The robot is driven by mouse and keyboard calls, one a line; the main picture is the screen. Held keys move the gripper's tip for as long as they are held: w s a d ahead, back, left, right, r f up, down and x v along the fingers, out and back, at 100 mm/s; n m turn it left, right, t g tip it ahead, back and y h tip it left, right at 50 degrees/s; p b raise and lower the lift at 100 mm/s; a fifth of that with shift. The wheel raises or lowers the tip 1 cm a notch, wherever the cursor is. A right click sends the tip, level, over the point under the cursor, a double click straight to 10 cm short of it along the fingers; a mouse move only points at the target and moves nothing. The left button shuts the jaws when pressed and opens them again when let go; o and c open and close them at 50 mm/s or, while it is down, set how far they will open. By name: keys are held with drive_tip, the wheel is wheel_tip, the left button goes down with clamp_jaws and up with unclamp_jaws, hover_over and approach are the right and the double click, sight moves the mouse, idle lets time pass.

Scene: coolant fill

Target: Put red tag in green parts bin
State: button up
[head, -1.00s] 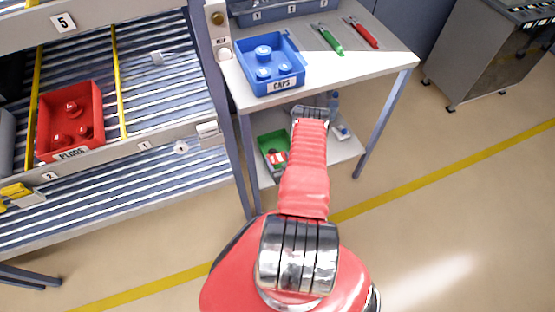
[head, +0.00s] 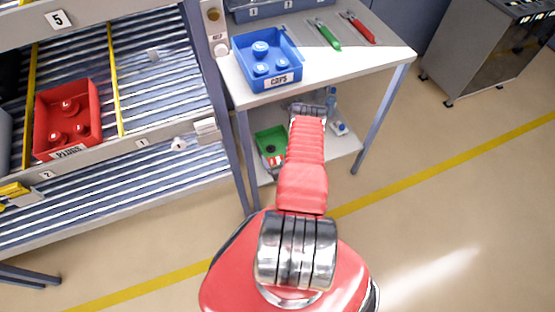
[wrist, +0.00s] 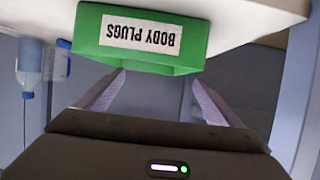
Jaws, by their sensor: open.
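The green parts bin (head: 268,140) stands on the lower shelf under the small table, partly hidden by my arm. In the wrist view its green front wall (wrist: 193,53) carries a white label reading BODY PLUGS, upside down in the picture. A small red and white patch (head: 273,161) shows at the bin's front in the head view; I cannot tell if it is the red tag. My gripper (wrist: 155,100) is open, with nothing between its fingers, in front of the bin's labelled wall. In the head view my gripper's fingers are hidden behind my arm.
The blue caps bin (head: 267,60) stands on the tabletop (head: 350,70), with green pliers (head: 327,34) and a red-handled tool (head: 357,27) beside it. A bottle (wrist: 29,65) stands left in the wrist view. A red plugs bin (head: 68,117) sits on the roller rack.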

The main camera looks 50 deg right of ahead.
drive_tip(key=shift+s+r, duration=0.1)
drive_tip(key=shift+r, duration=0.55)
drive_tip(key=v, duration=1.1)
drive_tip(key=shift+s+a, duration=0.25)
drive_tip(key=shift+s, duration=0.05)
